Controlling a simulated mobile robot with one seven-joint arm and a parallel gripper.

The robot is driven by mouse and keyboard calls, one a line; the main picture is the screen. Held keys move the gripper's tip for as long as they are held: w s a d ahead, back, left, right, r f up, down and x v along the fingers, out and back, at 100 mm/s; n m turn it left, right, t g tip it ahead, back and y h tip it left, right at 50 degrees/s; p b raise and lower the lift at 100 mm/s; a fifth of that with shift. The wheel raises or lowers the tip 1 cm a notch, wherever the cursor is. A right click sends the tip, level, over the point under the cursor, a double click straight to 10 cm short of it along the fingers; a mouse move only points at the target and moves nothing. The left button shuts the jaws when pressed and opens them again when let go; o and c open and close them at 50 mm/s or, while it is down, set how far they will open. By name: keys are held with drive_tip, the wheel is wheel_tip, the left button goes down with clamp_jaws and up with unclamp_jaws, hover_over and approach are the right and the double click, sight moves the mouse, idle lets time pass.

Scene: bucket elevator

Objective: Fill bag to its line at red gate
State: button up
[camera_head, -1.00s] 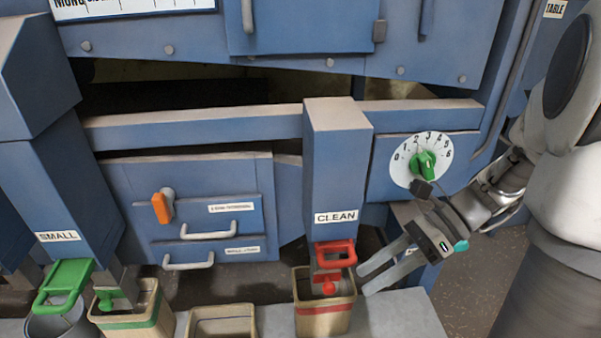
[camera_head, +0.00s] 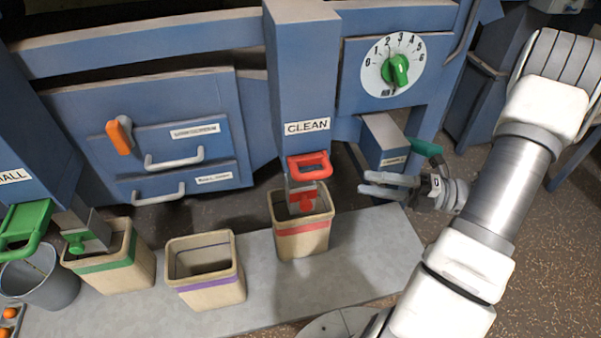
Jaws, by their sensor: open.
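The red gate (camera_head: 309,166) is a red handle at the foot of the blue chute labelled CLEAN (camera_head: 305,80). A tan bag with a red band (camera_head: 302,239) stands upright under it on the grey platform. The chute's lower end and a small red knob (camera_head: 307,200) sit at the bag's mouth. The bag's contents cannot be made out. My gripper (camera_head: 366,184) is open and empty, to the right of the red gate and apart from it, with its fingers pointing left.
A purple-banded bag (camera_head: 208,291) and a green-banded bag (camera_head: 115,274) stand to the left, with a grey bucket (camera_head: 40,286) under a green gate (camera_head: 25,224). A dial with a green knob (camera_head: 396,69) is above my gripper. A small blue-grey spout (camera_head: 385,140) with a teal handle (camera_head: 426,147) is close beside it.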

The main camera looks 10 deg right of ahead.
drive_tip(key=b+x, duration=0.2)
drive_tip(key=x, duration=1.3)
drive_tip(key=shift+a, duration=0.1)
drive_tip(key=shift+c, duration=0.4)
drive_tip(key=c, duration=0.7)
drive_tip(key=shift+r, duration=0.1)
clamp_jaws()
drive_tip(key=shift+w+r, duration=0.1)
drive_tip(key=shift+w, duration=0.05)
